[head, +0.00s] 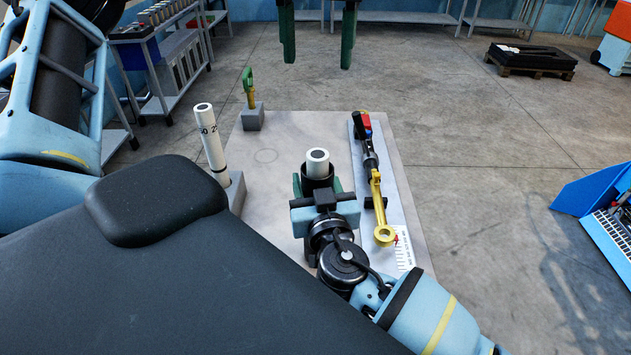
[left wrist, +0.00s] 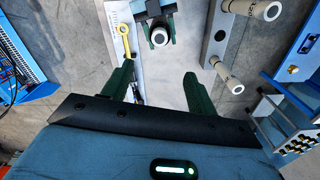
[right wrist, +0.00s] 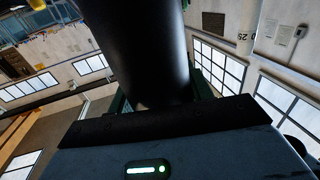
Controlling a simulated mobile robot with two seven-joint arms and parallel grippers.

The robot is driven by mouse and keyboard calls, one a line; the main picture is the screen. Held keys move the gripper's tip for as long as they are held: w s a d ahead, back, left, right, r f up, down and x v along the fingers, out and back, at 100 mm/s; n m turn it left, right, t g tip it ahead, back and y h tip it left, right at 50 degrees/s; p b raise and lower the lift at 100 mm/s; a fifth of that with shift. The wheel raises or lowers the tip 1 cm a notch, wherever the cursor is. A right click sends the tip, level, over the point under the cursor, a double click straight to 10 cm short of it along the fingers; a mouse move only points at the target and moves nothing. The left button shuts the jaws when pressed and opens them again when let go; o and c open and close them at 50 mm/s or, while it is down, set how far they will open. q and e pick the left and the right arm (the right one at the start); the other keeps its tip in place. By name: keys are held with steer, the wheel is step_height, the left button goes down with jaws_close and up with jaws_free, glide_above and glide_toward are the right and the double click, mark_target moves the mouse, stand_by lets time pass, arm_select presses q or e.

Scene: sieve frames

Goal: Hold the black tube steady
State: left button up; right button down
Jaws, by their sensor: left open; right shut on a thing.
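The black tube (head: 318,185) stands upright over the pale tabletop, with a white cylinder (head: 317,157) rising out of its open top. My right gripper (head: 317,192) is shut around it, one green finger on each side. In the right wrist view the black tube (right wrist: 145,45) fills the space between the fingers. Its lower end is hidden by the gripper in the head view. My left gripper (head: 318,62) is open and empty beyond the table's far edge. In the left wrist view its fingers (left wrist: 157,78) are spread apart, with the white cylinder (left wrist: 159,37) beyond them.
A green-and-yellow piece (head: 249,88) stands in another block behind. A yellow ring-ended tool (head: 379,210) lies on a grey board to the right. The table (head: 290,135) is bare around a drawn circle.

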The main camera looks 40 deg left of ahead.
arm_select(q)
step_height(320, 180, up, 12)
steer(key=shift+f, duration=0.2)
stand_by(0.4)
stand_by(0.7)
arm_select(e)
steer(key=c, duration=0.5)
jaws_free()
steer(key=v, duration=1.2)
